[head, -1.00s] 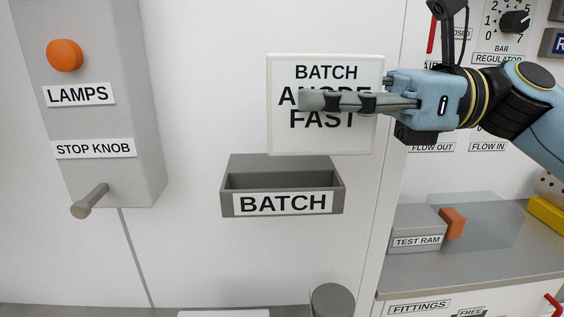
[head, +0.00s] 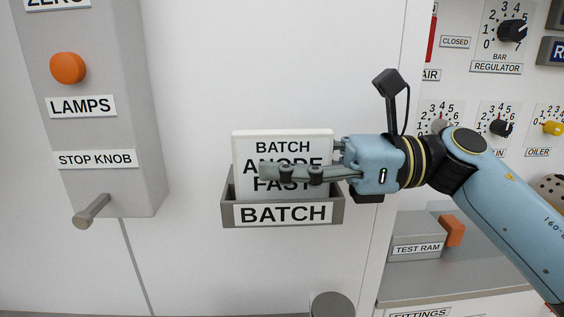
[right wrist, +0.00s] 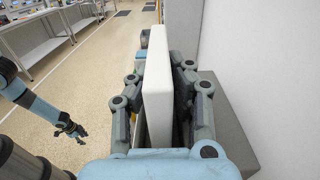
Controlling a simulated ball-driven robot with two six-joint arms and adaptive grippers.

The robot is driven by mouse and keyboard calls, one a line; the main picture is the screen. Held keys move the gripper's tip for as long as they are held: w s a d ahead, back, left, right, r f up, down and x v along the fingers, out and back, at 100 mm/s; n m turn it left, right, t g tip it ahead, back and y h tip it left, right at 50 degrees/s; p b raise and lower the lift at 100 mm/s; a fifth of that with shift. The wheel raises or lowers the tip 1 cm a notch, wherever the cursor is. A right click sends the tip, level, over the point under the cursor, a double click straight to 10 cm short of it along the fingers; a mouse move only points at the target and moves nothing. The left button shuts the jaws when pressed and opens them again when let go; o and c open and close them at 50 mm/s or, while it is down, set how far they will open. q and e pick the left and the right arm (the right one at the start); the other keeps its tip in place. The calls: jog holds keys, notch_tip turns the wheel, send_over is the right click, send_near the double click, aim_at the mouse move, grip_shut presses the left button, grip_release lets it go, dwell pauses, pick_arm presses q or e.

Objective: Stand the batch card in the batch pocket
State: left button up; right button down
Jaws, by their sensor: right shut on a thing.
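The batch card (head: 283,147) is a white plate with black lettering, "BATCH ANODE FAST". It stands upright, its lower edge hidden behind the front wall of the grey batch pocket (head: 228,211) on the white panel. My right gripper (head: 264,173) is shut on the card from the right side, its fingers crossing the lettering. In the right wrist view the card (right wrist: 158,85) shows edge-on between the two fingers. Whether the card touches the pocket floor is hidden. My left gripper (right wrist: 78,133) shows small at the left of the right wrist view, away from the card; its jaw state is unclear.
A grey box (head: 105,120) with an orange lamp and a stop knob (head: 90,210) juts out at the left. A test ram (head: 417,240) with an orange end sits on a ledge at the right, below the regulator dials. The panel between is clear.

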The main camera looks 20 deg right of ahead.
jog(key=shift+f, duration=0.2)
jog(key=c, duration=1.3)
grip_release()
jog(key=shift+r, duration=0.1)
jog(key=shift+o, duration=0.2)
jog(key=shift+r, duration=0.2)
jog(key=shift+d+f, duration=0.15)
jog(key=shift+d, duration=0.15)
jog(key=b+v, duration=0.1)
jog(key=v, duration=1)
jog(key=shift+d, duration=0.15)
jog(key=shift+s+d, duration=0.1)
jog(key=shift+s, duration=0.05)
